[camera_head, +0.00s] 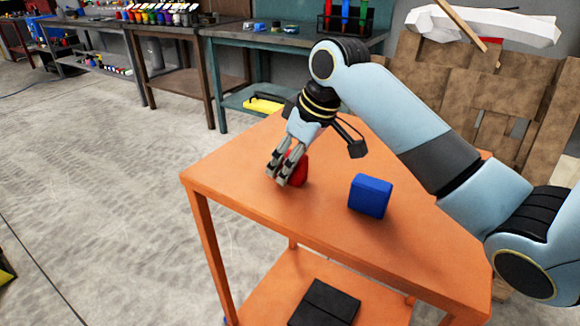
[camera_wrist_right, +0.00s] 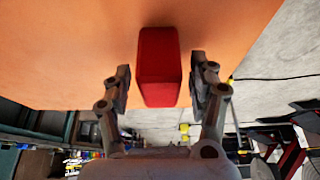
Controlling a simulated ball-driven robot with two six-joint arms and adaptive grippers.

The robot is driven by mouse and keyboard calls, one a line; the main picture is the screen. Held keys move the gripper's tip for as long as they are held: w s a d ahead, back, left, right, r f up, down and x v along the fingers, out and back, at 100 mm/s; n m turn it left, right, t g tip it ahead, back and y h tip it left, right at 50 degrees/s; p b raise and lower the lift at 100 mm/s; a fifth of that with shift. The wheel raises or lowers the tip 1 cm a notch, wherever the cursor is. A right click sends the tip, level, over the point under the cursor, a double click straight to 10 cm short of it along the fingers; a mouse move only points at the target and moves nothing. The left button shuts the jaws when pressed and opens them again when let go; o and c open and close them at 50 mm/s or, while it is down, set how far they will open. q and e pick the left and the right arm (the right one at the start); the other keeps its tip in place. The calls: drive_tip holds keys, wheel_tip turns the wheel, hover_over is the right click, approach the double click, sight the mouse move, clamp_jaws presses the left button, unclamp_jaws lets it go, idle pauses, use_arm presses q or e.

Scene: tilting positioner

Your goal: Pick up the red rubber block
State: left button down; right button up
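The red rubber block (camera_head: 298,171) stands on the orange table (camera_head: 240,180), partly hidden behind my right gripper (camera_head: 281,174) in the head view. In the right wrist view the red block (camera_wrist_right: 158,66) sits between the two fingers of my right gripper (camera_wrist_right: 160,88). A gap shows on each side of the block, so the fingers are open around it and not touching it. My left gripper is not in view.
A blue block (camera_head: 369,196) stands on the same table, right of the red one. A black flat object (camera_head: 325,303) lies on the lower shelf. Workbenches (camera_head: 180,60) with tools stand at the back; stacked wooden pallets (camera_head: 480,90) stand behind my right arm.

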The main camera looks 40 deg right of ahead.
drive_tip(key=c, duration=1.1)
clamp_jaws()
drive_tip(key=shift+r, duration=0.15)
